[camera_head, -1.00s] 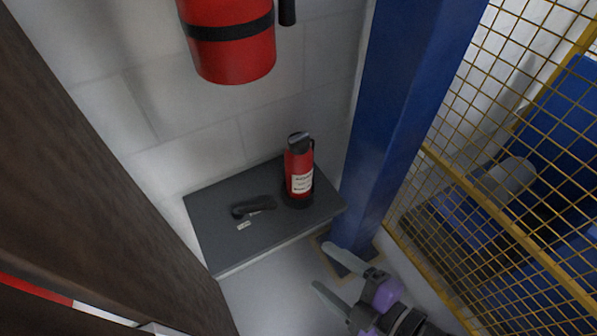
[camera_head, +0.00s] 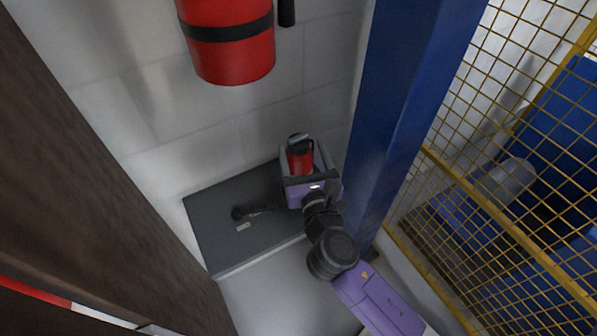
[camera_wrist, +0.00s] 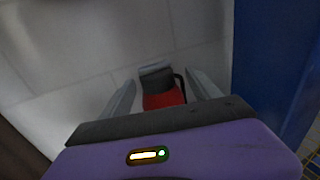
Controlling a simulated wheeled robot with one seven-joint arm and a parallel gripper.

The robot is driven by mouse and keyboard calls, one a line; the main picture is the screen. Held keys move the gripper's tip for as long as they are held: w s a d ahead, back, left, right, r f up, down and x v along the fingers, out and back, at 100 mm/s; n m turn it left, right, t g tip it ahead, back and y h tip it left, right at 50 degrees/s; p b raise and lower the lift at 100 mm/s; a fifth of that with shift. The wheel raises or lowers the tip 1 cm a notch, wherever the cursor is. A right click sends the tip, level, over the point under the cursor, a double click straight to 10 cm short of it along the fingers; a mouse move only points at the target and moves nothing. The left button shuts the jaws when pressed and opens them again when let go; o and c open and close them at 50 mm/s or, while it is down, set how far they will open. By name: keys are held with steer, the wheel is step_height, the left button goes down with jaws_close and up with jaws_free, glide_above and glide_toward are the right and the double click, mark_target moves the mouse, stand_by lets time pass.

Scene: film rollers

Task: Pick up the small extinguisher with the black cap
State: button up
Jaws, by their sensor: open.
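The small red extinguisher (camera_head: 300,158) with the black cap stands upright on the dark grey shelf (camera_head: 215,210), near its right end. My gripper (camera_head: 297,152) is open, with one finger on each side of the extinguisher. The wrist view also shows the extinguisher (camera_wrist: 163,97), its black cap and red upper body between the two grey fingers (camera_wrist: 160,95). Its lower part and label are hidden behind my gripper. I cannot tell whether either finger touches it.
A black handset-like object (camera_head: 243,212) lies on the shelf left of my gripper, partly hidden. A blue column (camera_head: 385,120) stands close on the right, with yellow mesh (camera_head: 480,190) beyond. A large red extinguisher (camera_head: 232,55) hangs on the wall above.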

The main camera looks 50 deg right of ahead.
mark_target(296, 134)
steer(key=p+x, duration=0.1)
steer(key=x, duration=0.4)
steer(key=shift+w+r, duration=0.15)
steer(key=shift+w, duration=0.3)
steer(key=shift+c, duration=0.3)
jaws_close()
steer(key=shift+r, duration=0.15)
